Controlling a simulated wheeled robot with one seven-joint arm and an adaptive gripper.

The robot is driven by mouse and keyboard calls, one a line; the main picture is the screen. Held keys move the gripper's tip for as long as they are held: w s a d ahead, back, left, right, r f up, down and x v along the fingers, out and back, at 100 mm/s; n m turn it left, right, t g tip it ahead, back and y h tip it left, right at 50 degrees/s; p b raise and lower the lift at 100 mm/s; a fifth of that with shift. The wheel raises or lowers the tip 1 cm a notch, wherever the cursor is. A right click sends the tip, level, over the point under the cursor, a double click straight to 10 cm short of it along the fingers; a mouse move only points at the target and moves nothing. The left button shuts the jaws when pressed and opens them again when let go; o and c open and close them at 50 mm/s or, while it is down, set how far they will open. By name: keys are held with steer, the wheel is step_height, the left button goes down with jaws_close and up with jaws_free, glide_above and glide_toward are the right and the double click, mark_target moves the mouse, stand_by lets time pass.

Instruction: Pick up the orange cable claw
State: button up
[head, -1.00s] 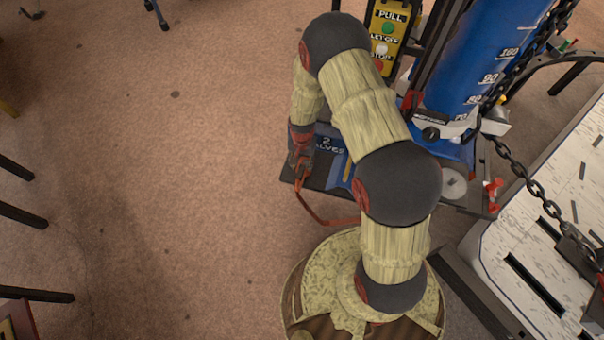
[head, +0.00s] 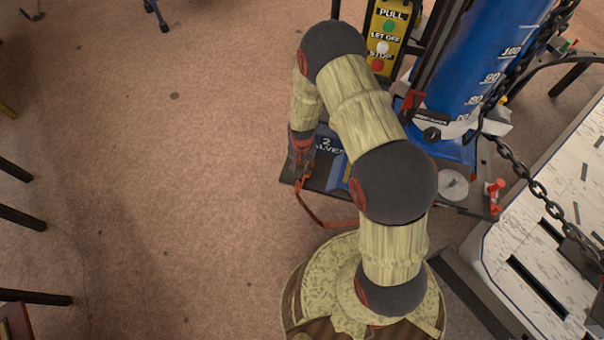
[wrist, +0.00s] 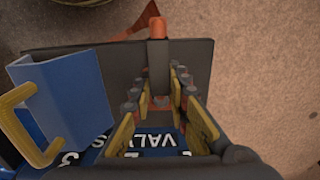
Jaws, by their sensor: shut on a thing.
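The orange cable claw (wrist: 157,27) shows in the wrist view as an upright orange piece between my fingers, over a dark plate. My gripper (wrist: 165,75) is shut on it; its lower part is partly hidden by the fingers. In the head view my gripper (head: 300,172) is at the left end of the dark base plate, below my wrist. A thin orange-red strip (head: 318,216) curves from beside my gripper down to the right; I cannot tell whether it is part of the claw.
The dark plate (wrist: 85,60) lies under my gripper. A blue box with a yellow handle (wrist: 18,105) stands close at left in the wrist view. A blue cylinder (head: 490,60), a button panel (head: 385,40) and a chain (head: 530,180) are to the right.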

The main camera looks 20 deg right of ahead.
jaws_close()
stand_by(0.4)
steer(key=shift+r, duration=0.1)
steer(key=shift+w+r+p, duration=0.1)
steer(key=shift+r+p, duration=0.2)
steer(key=shift+r, duration=0.4)
steer(key=s+d+r+p, duration=0.4)
steer(key=s+r+p, duration=0.1)
steer(key=s+r, duration=0.6)
steer(key=shift+s+r+p, duration=0.25)
steer(key=shift+s+p, duration=0.15)
steer(key=shift+s, duration=0.85)
